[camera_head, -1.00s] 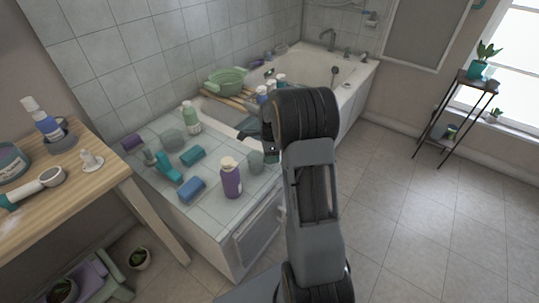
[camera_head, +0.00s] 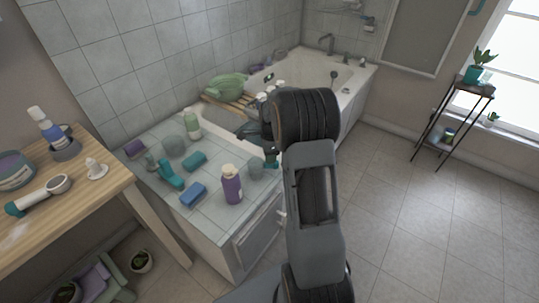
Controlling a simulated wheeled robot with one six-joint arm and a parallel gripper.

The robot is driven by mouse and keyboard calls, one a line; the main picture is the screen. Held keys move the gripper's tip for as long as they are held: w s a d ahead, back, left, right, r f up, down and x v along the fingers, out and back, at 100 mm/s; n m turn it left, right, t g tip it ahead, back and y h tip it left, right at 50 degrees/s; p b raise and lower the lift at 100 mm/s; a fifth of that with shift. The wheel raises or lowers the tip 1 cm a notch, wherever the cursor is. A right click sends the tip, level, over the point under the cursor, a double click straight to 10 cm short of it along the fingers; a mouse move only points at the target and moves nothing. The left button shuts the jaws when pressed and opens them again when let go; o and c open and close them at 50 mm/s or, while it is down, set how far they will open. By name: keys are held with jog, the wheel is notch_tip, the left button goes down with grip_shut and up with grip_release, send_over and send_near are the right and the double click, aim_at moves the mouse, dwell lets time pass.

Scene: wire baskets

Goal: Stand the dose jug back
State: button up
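Two small grey translucent vessels are on the tiled ledge (camera_head: 222,213); I cannot tell which is the dose jug. One grey vessel (camera_head: 255,167) is just right of a purple bottle (camera_head: 232,186), close below my arm. The other grey vessel (camera_head: 173,145) is farther left, near a green bottle (camera_head: 193,122). My gripper (camera_head: 262,145) is above the ledge's right side, partly hidden by my own wrist. A teal bit shows under it, and I cannot make out its fingers or whether they hold anything.
A blue sponge (camera_head: 193,194), a teal block (camera_head: 195,161) and a teal spray-like item (camera_head: 170,175) crowd the ledge. A wooden table (camera_head: 85,205) is at left. The right floor is clear.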

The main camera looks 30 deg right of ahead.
jog(key=shift+d+r+p, duration=0.1)
jog(key=shift+r+p, duration=1.8)
jog(key=shift+r, duration=0.55)
notch_tip(320, 180, up, 14)
jog(key=p, duration=0.3)
jog(key=s+a+r+n+t+p, duration=0.1)
jog(key=s+a+r+n+p, duration=0.6)
jog(key=s+n, duration=0.3)
jog(key=s+a+r+n+t+p, duration=0.2)
jog(key=s+a+r+n+p, duration=0.6)
jog(key=n, duration=0.4)
jog(key=shift+s+a+r, duration=0.45)
jog(key=shift+s+r, duration=0.45)
jog(key=shift+s, duration=0.3)
